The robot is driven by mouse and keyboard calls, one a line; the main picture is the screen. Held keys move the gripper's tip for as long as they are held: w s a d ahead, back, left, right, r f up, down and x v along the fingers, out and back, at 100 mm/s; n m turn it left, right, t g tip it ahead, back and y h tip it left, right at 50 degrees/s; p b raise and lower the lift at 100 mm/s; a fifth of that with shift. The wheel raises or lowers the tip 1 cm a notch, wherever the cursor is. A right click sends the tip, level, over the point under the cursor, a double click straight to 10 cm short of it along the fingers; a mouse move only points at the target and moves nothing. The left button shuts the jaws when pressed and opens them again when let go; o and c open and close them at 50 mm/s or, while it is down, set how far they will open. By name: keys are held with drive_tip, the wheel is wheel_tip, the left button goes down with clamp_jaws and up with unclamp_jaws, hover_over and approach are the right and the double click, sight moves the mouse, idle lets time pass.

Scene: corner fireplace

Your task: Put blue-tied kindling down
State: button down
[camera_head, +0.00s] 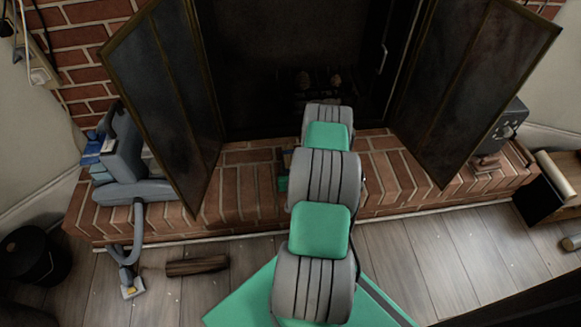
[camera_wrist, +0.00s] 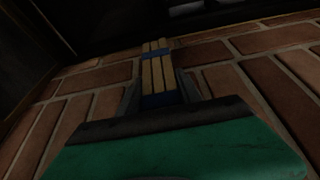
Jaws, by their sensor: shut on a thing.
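The blue-tied kindling is a small bundle of light wooden sticks with blue bands; it shows in the wrist view (camera_wrist: 158,72). My gripper (camera_wrist: 160,92) is shut on it, with a dark finger along each side. The bundle points away from my gripper toward the dark fireplace opening, just over the brick hearth. I cannot tell whether it touches the bricks. In the head view my own arm reaches over the brick hearth (camera_head: 240,190) and hides most of the gripper and the bundle.
The fireplace doors, left (camera_head: 165,100) and right (camera_head: 475,80), stand open. A grey vacuum cleaner (camera_head: 125,150) is at the hearth's left end. A log (camera_head: 197,265) lies on the floor, and a black bucket (camera_head: 35,258) stands at far left. Bare hearth brick lies right of my arm.

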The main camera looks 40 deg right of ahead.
drive_tip(key=c, duration=0.8)
unclamp_jaws()
drive_tip(key=shift+f, duration=0.1)
